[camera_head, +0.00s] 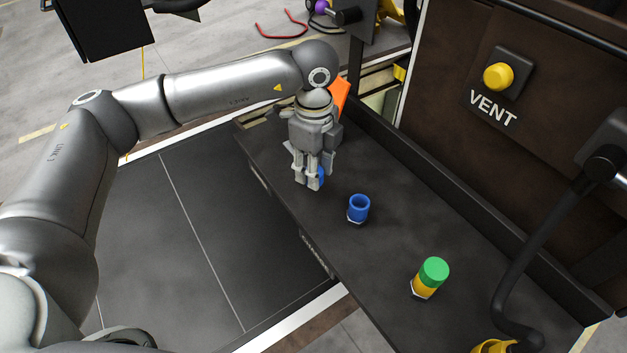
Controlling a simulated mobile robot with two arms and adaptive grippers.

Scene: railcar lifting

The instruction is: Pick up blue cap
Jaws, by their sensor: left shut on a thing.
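My left gripper (307,181) points down over the far part of the dark workbench (400,205). Its fingers are shut on a blue piece, the blue cap (321,174), which shows only in part behind them. I cannot tell whether the cap touches the bench. A blue, open-topped cylinder (358,208) stands upright on a pale base, nearer and to the right of the gripper, apart from it. My right gripper is not in view.
A green cap (434,269) sits on a yellow cylinder (425,287) nearer on the bench. A raised bench edge runs along the right. A yellow button (497,77) marked VENT is on the brown panel. A black curved tube (540,235) stands at right.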

